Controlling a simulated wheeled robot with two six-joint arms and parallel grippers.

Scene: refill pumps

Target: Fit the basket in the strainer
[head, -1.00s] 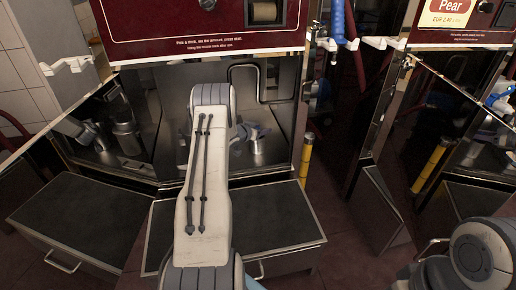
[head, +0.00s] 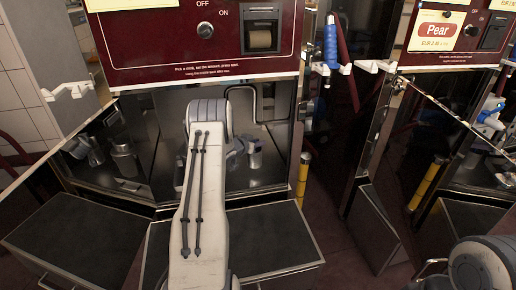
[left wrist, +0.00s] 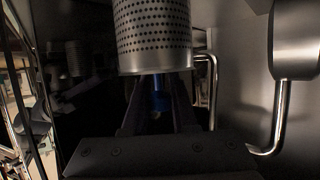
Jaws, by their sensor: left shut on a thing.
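The basket (left wrist: 154,35) is a pale metal cylinder with rows of small holes, at the top middle of the left wrist view. My left gripper (left wrist: 160,100) is shut below it, with a blue part (left wrist: 158,88) showing between the dark fingers. In the head view my left gripper (head: 236,148) is inside the pump's open bay, mostly hidden behind my own arm. A small metal cylinder (head: 254,157) shows just right of it; I cannot tell whether it is the strainer or the basket. My right gripper is not in view.
The dark red pump panel (head: 195,40) overhangs the bay. A bent metal pipe (left wrist: 281,120) runs down from a round metal housing (left wrist: 295,40) at the right of the left wrist view. A yellow post (head: 303,178) stands right of the bay. A dark box (head: 265,240) stands in front.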

